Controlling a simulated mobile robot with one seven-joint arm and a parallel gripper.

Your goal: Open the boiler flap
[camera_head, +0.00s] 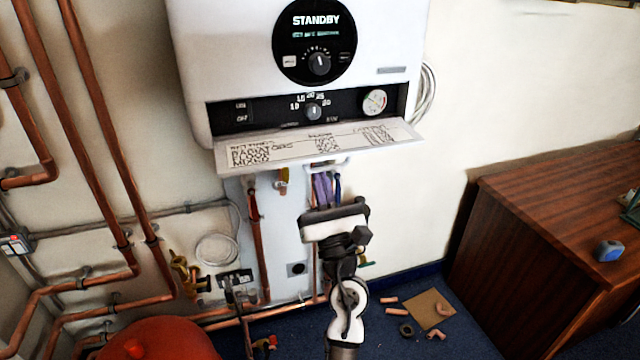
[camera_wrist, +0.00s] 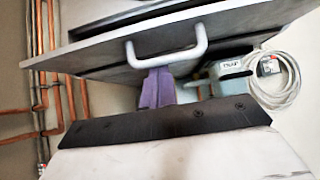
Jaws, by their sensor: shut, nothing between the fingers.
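The white boiler (camera_head: 205,60) hangs on the wall. Its flap (camera_head: 310,143) is folded down and out below the dark control panel, showing a printed label on its upper face; the knob and gauge above it are exposed. The wrist view shows the flap (camera_wrist: 95,58) tilted, with a pale bar handle (camera_wrist: 165,60) on it. My gripper (camera_head: 325,185) is just below the flap. Its purple fingers (camera_wrist: 157,88) are shut and empty, with their tips close to the handle. I cannot tell whether they touch it.
Copper pipes (camera_head: 85,130) run down the wall at left. A red vessel (camera_head: 160,340) stands at lower left. A wooden desk (camera_head: 540,240) stands at right. Pipe pieces and a cardboard sheet (camera_head: 428,308) lie on the floor. A coiled pale cable (camera_wrist: 280,80) hangs behind the flap.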

